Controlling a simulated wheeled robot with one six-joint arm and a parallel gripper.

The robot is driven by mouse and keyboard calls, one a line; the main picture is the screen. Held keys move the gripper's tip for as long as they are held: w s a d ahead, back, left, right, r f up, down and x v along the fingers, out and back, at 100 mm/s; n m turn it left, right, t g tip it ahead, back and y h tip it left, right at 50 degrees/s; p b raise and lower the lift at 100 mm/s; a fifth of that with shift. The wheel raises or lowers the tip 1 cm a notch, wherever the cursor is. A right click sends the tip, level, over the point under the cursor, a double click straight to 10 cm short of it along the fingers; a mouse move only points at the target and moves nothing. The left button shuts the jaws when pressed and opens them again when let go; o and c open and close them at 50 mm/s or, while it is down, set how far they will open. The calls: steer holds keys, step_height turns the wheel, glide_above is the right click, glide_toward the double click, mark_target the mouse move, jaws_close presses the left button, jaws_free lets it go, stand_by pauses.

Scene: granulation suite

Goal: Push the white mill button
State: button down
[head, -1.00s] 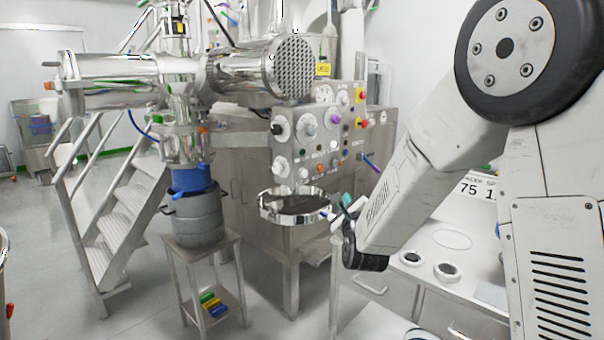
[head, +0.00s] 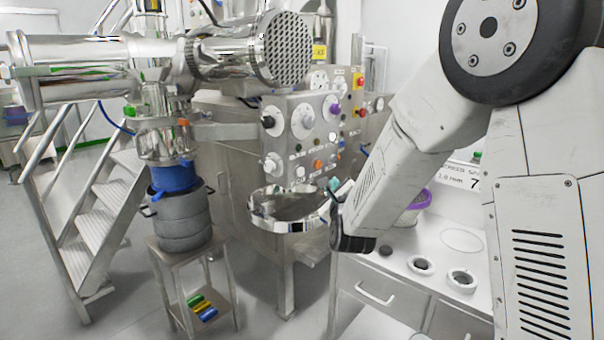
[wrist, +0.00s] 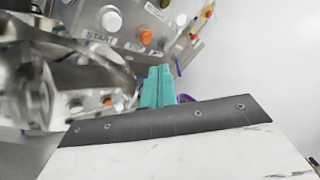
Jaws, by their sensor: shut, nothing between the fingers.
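A grey control panel (head: 283,150) carries several knobs and buttons. In its lower row a white button (head: 300,171) sits left of an orange button (head: 317,164). The wrist view shows a white button (wrist: 111,19) above a START label, beside an orange button (wrist: 145,36). Another small white button (head: 332,136) is higher on the panel. I cannot read which one is marked mill. My gripper (head: 335,184) has teal fingertips, shut and empty, below and right of the lower row and apart from the panel. It also shows in the wrist view (wrist: 158,86).
A round shiny metal pan (head: 262,208) projects below the panel, just left of my gripper. A white counter (head: 400,240) with small round cups is at the right. A large steel mill (head: 165,60), steps (head: 95,205) and a grey drum (head: 183,220) stand left.

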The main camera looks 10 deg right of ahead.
mark_target(301, 172)
steer(key=w+a, duration=0.5)
steer(key=w, duration=0.1)
steer(key=shift+w, duration=0.4)
steer(key=shift+w+a, duration=0.1)
stand_by(1.8)
steer(key=shift+w+a, duration=0.15)
steer(key=shift+w, duration=0.1)
